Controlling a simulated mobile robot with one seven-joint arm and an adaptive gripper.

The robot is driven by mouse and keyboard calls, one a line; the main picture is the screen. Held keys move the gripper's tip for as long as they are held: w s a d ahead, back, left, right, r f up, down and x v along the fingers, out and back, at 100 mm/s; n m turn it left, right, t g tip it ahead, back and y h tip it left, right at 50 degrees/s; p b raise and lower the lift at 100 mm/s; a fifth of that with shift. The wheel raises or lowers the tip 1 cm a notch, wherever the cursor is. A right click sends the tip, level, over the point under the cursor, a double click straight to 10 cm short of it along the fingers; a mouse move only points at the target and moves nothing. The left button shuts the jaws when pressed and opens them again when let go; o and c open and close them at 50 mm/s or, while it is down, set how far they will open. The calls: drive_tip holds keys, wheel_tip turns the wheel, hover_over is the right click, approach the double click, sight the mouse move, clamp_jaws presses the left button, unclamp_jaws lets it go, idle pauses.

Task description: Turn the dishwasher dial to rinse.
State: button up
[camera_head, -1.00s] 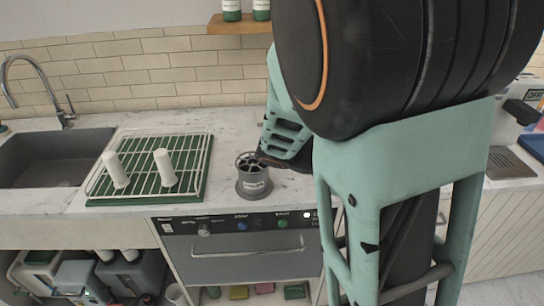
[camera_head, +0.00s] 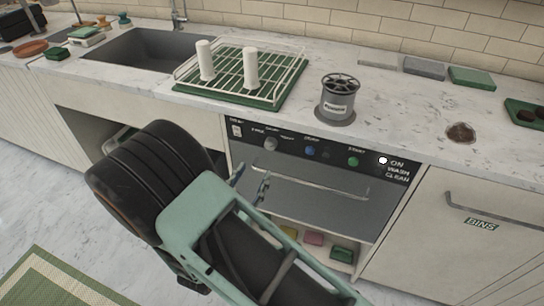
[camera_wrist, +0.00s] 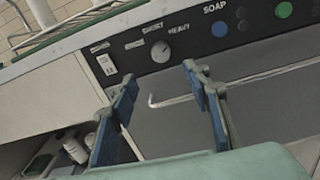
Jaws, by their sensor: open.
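The dishwasher dial is a small grey round knob (camera_head: 271,144) on the black panel at the top of the dishwasher front (camera_head: 290,200). It also shows in the wrist view (camera_wrist: 160,51), with small labels around it, SHORT and HEAVY among them. The label to its left is too blurred to read surely, and I cannot tell where the dial points. My gripper (camera_head: 251,178) is open and empty, in front of the dishwasher below the dial. In the wrist view, the blue-grey fingers (camera_wrist: 160,75) stand apart below the dial, not touching it.
A rocker switch (camera_wrist: 107,64) sits left of the dial. A blue button (camera_head: 310,151) and a green button (camera_head: 353,160) lie to its right. The door handle bar (camera_head: 310,180) runs just below the panel.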

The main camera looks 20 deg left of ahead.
sight(269, 146)
drive_tip(key=w, duration=0.7)
drive_tip(key=w+d, duration=0.1)
drive_tip(key=w, duration=0.2)
drive_tip(key=shift+w, duration=0.3)
drive_tip(key=shift+r, duration=0.1)
drive_tip(key=c, duration=1.1)
drive_tip(key=shift+c, duration=0.2)
